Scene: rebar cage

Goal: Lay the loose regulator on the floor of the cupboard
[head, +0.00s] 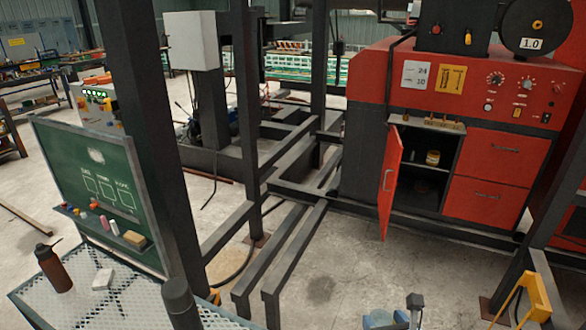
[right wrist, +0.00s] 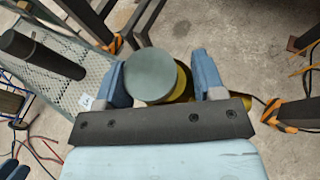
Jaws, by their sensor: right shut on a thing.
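The cupboard (head: 461,168) is an open dark compartment in the red machine, with a shelf inside. Its red door (head: 390,183) stands open towards me on the left side. A small yellowish thing (head: 433,157) sits on the shelf, and the cupboard floor is dark. My right gripper (head: 395,318) shows at the bottom edge of the head view, well short of the cupboard. In the right wrist view its blue fingers (right wrist: 160,82) are shut on the regulator (right wrist: 149,75), which has a round grey face and a brass-yellow body behind.
Dark steel posts and rails (head: 295,245) stand left of the cupboard. A mesh table (head: 125,300) with a brown bottle (head: 54,268) and a green board (head: 85,180) is at left. A yellow bracket (head: 530,295) is at lower right. Concrete floor (head: 350,265) before the cupboard is clear.

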